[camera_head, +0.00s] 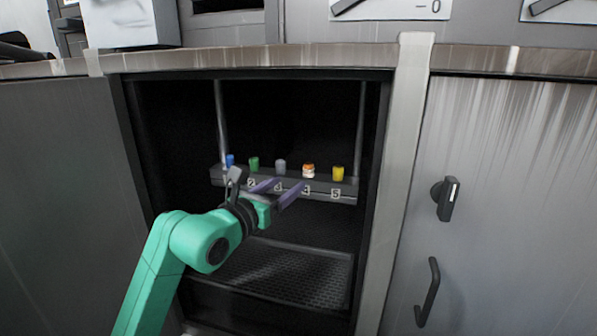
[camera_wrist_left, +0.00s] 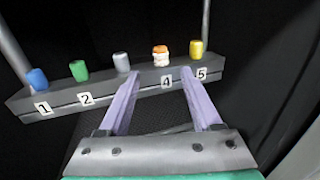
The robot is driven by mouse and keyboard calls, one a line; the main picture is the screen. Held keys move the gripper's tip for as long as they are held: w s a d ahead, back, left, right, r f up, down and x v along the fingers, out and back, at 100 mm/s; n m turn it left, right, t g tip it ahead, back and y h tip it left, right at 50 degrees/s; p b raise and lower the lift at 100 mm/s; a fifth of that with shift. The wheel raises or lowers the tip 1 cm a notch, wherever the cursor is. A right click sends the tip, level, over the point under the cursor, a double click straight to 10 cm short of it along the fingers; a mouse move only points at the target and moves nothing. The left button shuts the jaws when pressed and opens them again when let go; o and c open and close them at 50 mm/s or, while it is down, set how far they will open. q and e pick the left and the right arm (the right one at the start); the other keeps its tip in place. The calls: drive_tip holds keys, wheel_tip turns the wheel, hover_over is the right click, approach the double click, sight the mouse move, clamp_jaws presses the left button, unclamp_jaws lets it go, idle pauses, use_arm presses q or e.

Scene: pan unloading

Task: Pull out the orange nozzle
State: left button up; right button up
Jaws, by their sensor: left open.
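The orange nozzle (camera_head: 308,170) has a white band and stands on a dark shelf bar (camera_head: 322,187) inside the open cabinet, above the label 4. It also shows in the left wrist view (camera_wrist_left: 160,55). My left gripper (camera_head: 288,190) is open and empty, its two purple fingers pointing toward the bar. In the left wrist view the fingers (camera_wrist_left: 175,75) reach up to the bar's front, one on either side of label 4, with the orange nozzle beyond the gap between them. The fingers do not touch the nozzle. My right gripper is not in view.
A yellow nozzle (camera_head: 338,173) stands right of the orange one. Grey (camera_head: 280,166), green (camera_head: 254,163) and blue (camera_head: 230,160) nozzles stand to its left. A perforated tray (camera_head: 290,270) lies below. Cabinet side walls (camera_head: 400,180) bound the opening.

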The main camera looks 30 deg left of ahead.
sight(306, 171)
use_arm(q)
drive_tip(key=w+p, duration=0.4)
drive_tip(key=w, duration=0.7)
drive_tip(key=shift+w+d, duration=0.1)
clamp_jaws()
